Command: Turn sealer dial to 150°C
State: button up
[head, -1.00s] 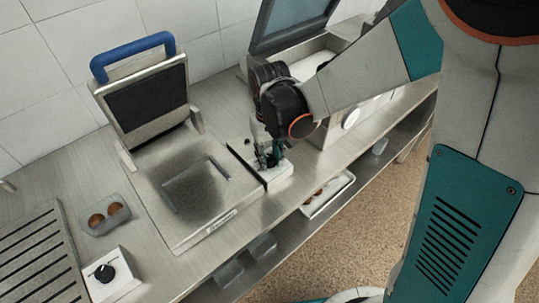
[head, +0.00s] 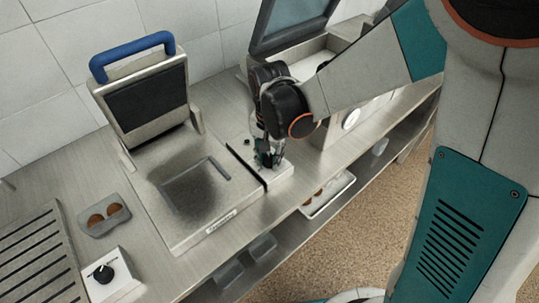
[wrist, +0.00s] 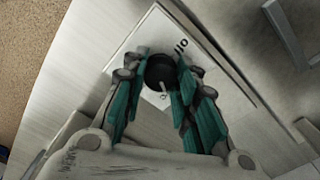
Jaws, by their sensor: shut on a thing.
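My gripper (head: 268,158) is lowered over a white control box (head: 280,178) at the right side of a steel press (head: 205,230) with a raised lid and blue handle. In the wrist view, my gripper (wrist: 158,76) has its teal-padded fingers on either side of a black round dial (wrist: 160,70) and is shut on it. A pale pointer mark shows on the dial. A printed "110" shows on the white panel (wrist: 146,38) beside the dial. Other scale marks are hidden by the fingers or too small to read.
A second white box with a black knob (head: 104,273) stands at the front left. A grey holder with two brown round items (head: 105,218) and a slotted tray (head: 40,260) lie nearby. An open-lidded machine (head: 290,28) stands behind my gripper. A shelf runs below the counter.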

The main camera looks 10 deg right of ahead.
jog(key=shift+m, duration=0.3)
jog(key=o, duration=1.1)
